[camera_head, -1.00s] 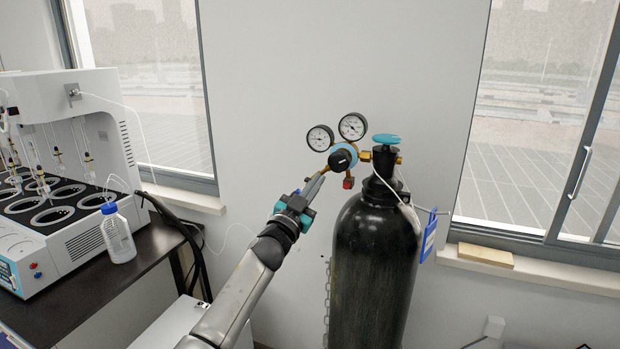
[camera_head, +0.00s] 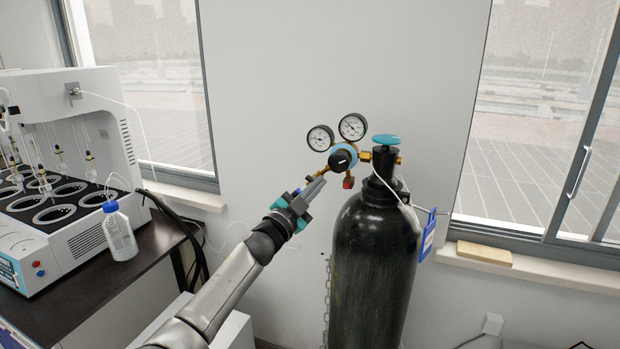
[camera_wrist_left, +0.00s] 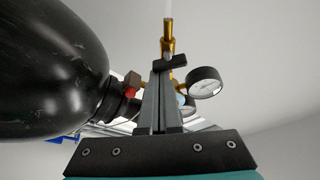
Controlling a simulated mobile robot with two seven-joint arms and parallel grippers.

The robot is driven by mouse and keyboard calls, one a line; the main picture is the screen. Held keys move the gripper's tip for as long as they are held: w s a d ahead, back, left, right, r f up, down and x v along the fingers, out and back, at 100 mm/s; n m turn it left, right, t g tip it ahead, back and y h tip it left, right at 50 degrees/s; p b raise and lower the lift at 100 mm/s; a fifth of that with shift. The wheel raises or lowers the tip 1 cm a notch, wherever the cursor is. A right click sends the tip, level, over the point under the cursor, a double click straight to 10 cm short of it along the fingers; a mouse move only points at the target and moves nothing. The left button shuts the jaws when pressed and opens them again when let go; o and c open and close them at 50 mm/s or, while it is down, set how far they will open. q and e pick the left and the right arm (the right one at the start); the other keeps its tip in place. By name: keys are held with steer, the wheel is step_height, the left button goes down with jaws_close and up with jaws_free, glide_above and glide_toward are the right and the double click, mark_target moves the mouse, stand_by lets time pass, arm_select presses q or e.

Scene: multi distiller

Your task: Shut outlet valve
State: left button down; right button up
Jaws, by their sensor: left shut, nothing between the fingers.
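The gas regulator, with a black knob (camera_head: 342,159) and two round gauges, sits beside the neck of the black cylinder (camera_head: 374,255). A brass outlet (camera_head: 327,173) runs down-left from it. In the left wrist view the brass outlet (camera_wrist_left: 168,38) carries a small black valve handle (camera_wrist_left: 171,63), which looks crosswise to the pipe. My left gripper (camera_head: 321,181) is shut and empty, its tips just below the outlet. In the left wrist view the left gripper (camera_wrist_left: 161,75) has its fingertips close to the black handle; I cannot tell whether they touch. My right gripper is not in view.
A teal handwheel (camera_head: 387,140) tops the cylinder, and a red fitting (camera_head: 348,183) hangs under the regulator. A chain (camera_head: 327,290) hangs beside the cylinder. A white instrument (camera_head: 65,170) and a bottle (camera_head: 119,234) stand on the dark bench at left.

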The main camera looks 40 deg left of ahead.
arm_select(q)
steer(key=shift+f+m, duration=0.15)
steer(key=shift+m, duration=0.45)
stand_by(0.6)
stand_by(0.5)
